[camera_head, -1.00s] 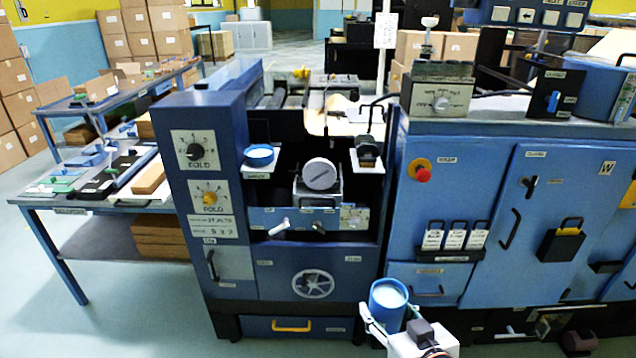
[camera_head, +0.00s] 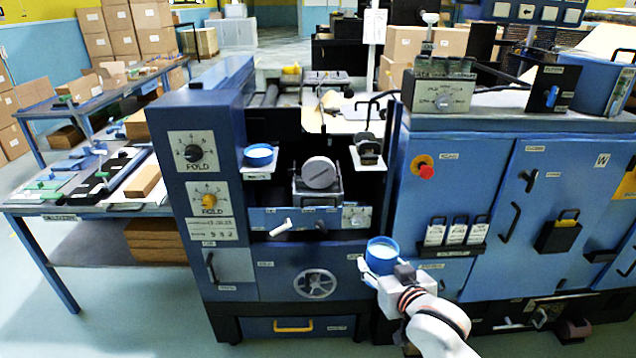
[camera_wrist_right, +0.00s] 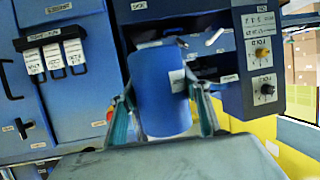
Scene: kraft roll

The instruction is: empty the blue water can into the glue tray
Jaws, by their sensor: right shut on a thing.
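The blue water can (camera_head: 381,264) is in my right gripper (camera_head: 384,272), in front of the machine's lower right edge. Its open top faces up, with pale contents showing inside. In the right wrist view the can (camera_wrist_right: 155,95) stands nearly upright between the two fingers. No box or roller touches it. The glue tray is not clearly marked; a grey metal tray (camera_head: 318,194) sits under a round grey roller end (camera_head: 320,172) in the machine's bay, up and left of the can. My left gripper is not in view.
A blue round dish (camera_head: 259,155) stands on a small shelf left of the bay. A white lever (camera_head: 281,227) sticks out below it. A small shelf with a dark item (camera_head: 366,146) is at the bay's right. A red button (camera_head: 426,171) juts from the right cabinet.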

